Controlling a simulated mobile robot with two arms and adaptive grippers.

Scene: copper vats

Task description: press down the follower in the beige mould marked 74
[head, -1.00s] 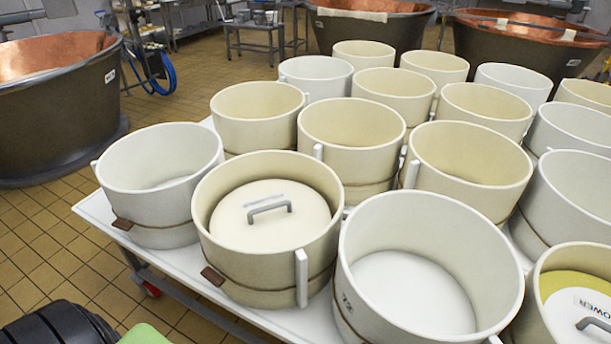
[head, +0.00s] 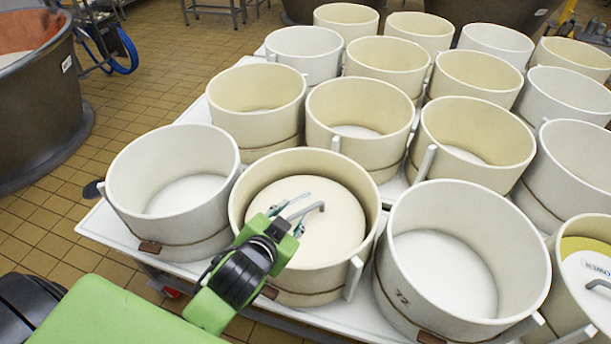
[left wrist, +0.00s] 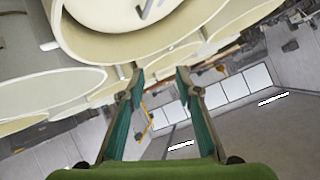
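A beige mould (head: 300,280) stands at the front edge of the table, with a round cream follower (head: 335,225) inside, below its rim. The follower has a grey bar handle (head: 308,214). No number is readable on this mould. My left gripper (head: 288,211) reaches over the mould's near rim, by the handle; contact cannot be told. In the left wrist view its two teal fingers (left wrist: 156,80) are apart with nothing between them. A mould with a follower and handle (left wrist: 150,8) shows at the top there. My right gripper is not in view.
A white mould (head: 392,288) marked 72 stands close on the right, a white mould (head: 118,195) on the left, and several beige ones behind. At far right a mould holds a yellow-edged follower (head: 580,245). Tiled floor (head: 60,225) is free at left.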

